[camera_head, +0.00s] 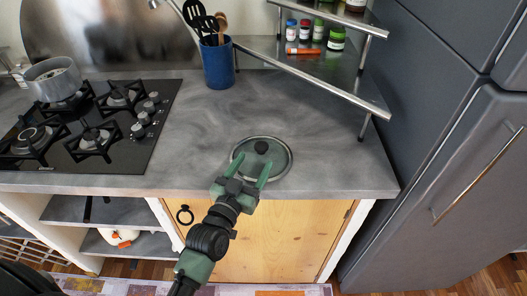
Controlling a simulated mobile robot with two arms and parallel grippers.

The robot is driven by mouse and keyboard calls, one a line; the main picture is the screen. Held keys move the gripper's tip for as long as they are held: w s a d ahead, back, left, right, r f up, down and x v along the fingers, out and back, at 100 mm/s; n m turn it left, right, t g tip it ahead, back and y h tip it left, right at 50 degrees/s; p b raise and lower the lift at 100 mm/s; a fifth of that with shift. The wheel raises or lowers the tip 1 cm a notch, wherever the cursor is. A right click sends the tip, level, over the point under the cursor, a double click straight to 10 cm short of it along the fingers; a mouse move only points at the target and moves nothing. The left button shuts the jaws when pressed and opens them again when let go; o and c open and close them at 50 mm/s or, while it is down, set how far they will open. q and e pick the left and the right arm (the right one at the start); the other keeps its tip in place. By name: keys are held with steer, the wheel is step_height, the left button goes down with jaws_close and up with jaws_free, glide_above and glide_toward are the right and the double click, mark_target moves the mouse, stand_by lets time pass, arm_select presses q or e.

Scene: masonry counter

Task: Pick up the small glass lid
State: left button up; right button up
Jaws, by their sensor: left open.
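The small glass lid (279,171) lies flat on the grey counter near its front edge, in the head view. It has a metal rim and a dark round knob (261,147) at its middle. My left gripper (251,167) is open, with its two green fingers reaching over the near part of the lid, just short of the knob. The knob is not between the fingertips. Whether the fingers touch the glass I cannot tell. My right gripper is not in view.
A black gas hob (130,160) with a metal pot (55,79) is at the left. A blue utensil holder (218,64) stands at the back. A corner shelf (345,78) with jars overhangs the back right. A grey fridge (465,190) bounds the right side.

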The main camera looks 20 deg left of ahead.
mark_target(258, 152)
arm_select(q)
steer(key=shift+w+d+r+p, duration=0.1)
steer(key=shift+w+r+p, duration=0.1)
steer(key=shift+w, duration=0.3)
steer(key=shift+w+r+p, duration=0.1)
steer(key=shift+w+r, duration=0.05)
steer(key=shift+w, duration=0.35)
steer(key=w, duration=0.2)
steer(key=w+p, duration=0.1)
steer(key=shift+w+d+r, duration=0.15)
steer(key=shift+w+r, duration=0.1)
steer(key=shift+w, duration=0.05)
steer(key=shift+w+f, duration=0.1)
steer(key=shift+w, duration=0.3)
jaws_close()
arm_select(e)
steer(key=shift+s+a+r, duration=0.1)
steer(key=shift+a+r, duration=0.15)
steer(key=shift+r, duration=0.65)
